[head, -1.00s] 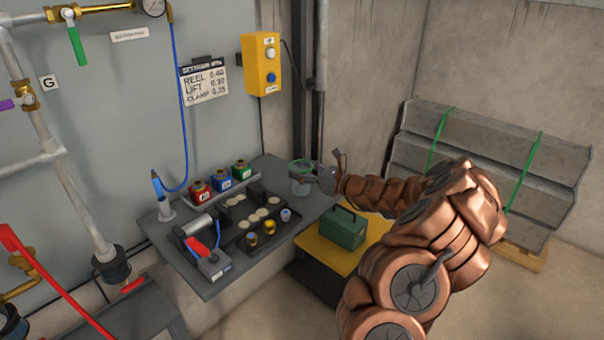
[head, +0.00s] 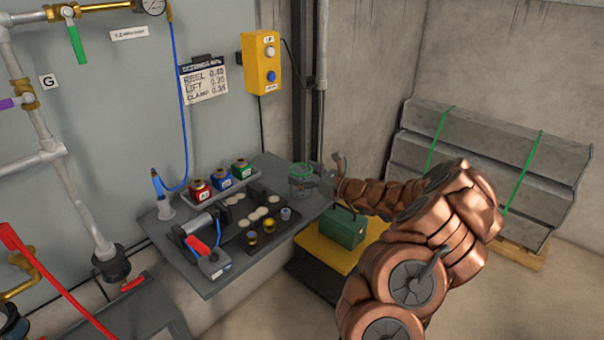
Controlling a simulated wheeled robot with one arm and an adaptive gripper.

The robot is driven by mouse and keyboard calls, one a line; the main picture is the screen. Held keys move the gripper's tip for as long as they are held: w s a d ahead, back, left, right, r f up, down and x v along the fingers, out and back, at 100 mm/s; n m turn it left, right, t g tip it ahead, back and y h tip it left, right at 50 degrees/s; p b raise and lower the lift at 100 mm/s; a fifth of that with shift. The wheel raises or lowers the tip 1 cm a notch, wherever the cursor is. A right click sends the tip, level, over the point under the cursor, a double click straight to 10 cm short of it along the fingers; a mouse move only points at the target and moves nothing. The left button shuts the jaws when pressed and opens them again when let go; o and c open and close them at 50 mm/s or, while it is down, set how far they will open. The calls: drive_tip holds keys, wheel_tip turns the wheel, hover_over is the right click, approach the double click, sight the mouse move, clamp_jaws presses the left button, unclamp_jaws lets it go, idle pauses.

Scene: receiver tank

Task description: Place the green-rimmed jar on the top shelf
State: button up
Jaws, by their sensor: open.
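The green-rimmed jar (head: 300,176) is a clear jar standing upright at the back right corner of the grey shelf (head: 212,287). My copper-coloured arm reaches in from the right. My gripper (head: 312,178) is open at the jar's right side, with its fingers close to or around the jar. Whether they touch it I cannot tell, as the fingers are small and partly merge with the jar.
Red, blue and green bottles (head: 221,179) stand on the grey shelf, left of the jar. A green box (head: 345,228) sits on a yellow surface (head: 318,246) below. A yellow control box (head: 261,62) hangs on the wall.

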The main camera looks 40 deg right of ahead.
drive_tip(key=shift+r, duration=0.15)
drive_tip(key=v, duration=1.2)
